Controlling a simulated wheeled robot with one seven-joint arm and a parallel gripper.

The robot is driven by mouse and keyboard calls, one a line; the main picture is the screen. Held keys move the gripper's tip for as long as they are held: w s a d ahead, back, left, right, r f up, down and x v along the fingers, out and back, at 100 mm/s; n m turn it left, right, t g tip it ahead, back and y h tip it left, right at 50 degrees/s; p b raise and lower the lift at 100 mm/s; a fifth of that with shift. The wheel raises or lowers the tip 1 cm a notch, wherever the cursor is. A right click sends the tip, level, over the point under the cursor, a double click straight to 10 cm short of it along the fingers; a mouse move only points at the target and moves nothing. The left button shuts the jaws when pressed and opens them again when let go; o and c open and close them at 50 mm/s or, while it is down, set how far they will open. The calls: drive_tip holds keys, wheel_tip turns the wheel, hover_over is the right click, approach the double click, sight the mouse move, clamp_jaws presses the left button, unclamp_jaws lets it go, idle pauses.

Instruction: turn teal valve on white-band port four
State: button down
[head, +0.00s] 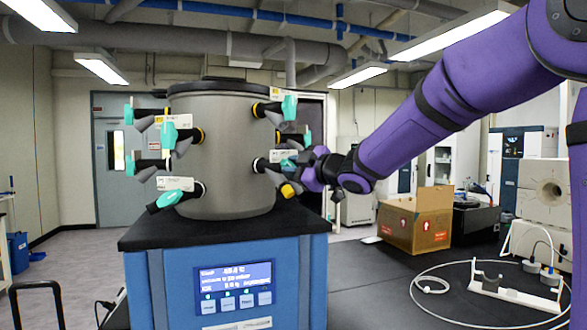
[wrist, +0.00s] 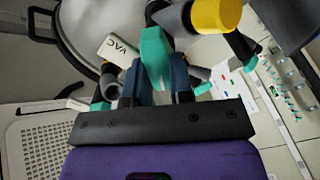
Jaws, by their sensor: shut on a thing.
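A grey drum (head: 225,150) carries several black ports with teal valves around its side. My gripper (head: 298,168) is at the lower right port (head: 262,165), in front of the drum's right side. In the wrist view my gripper (wrist: 154,78) is shut on a teal valve handle (wrist: 154,50), with a dark finger on each side. A white "VAC" label (wrist: 119,50) sits just left of it. A yellow-ended black tube (wrist: 217,14) is close by; its yellow end also shows in the head view (head: 288,190). The band and number of this port are not readable.
Other teal valves (head: 289,106) (head: 169,134) are close above and to the left. The drum stands on a blue unit (head: 228,278) with a display. A cardboard box (head: 416,220) and a white cable loop (head: 440,292) lie on the dark bench to the right.

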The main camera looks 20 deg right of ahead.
drive_tip(key=c, duration=1)
unclamp_jaws()
drive_tip(key=shift+s, duration=0.1)
drive_tip(key=v, duration=1)
drive_tip(key=shift+s+d, duration=0.2)
drive_tip(key=shift+s, duration=0.05)
